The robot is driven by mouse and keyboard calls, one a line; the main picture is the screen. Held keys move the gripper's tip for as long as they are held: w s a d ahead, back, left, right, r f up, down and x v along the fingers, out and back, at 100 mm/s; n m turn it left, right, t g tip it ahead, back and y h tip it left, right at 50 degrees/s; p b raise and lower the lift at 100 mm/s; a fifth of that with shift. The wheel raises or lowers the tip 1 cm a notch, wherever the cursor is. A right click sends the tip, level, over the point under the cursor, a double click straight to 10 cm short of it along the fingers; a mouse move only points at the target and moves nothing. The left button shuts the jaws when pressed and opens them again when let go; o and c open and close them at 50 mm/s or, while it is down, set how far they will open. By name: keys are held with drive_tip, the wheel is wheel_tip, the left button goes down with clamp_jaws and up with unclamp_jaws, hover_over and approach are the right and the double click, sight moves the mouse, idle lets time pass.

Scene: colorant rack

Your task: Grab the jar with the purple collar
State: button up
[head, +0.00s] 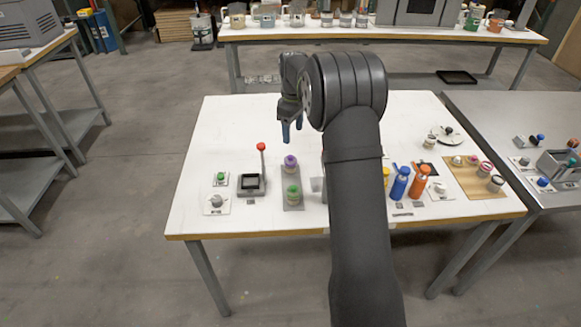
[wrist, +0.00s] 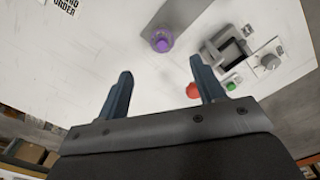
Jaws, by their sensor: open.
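The jar with the purple collar (head: 290,164) stands upright on a grey rack plate (head: 292,206) in the middle of the white table. It also shows in the wrist view (wrist: 161,40), near the top and a little beyond the fingertips. A jar with a green collar (head: 293,194) stands on the same plate, nearer the table's front. My gripper (head: 292,132) is open and empty, above and behind the purple jar in the head view. In the wrist view my gripper (wrist: 160,75) shows two blue fingers spread apart, touching nothing.
A grey device with a red-knobbed lever (head: 252,182) stands left of the jars. A green button (head: 221,178) and a grey knob (head: 216,202) lie farther left. Blue (head: 400,183) and orange (head: 419,182) bottles stand to the right. My arm hides part of the table's middle.

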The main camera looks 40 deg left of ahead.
sight(291, 156)
wheel_tip(291, 156, down, 8)
drive_tip(key=f, duration=0.5)
drive_tip(key=shift+s+a+f, duration=0.1)
drive_tip(key=shift+s+a, duration=0.05)
drive_tip(key=shift+a, duration=0.05)
drive_tip(key=c, duration=1)
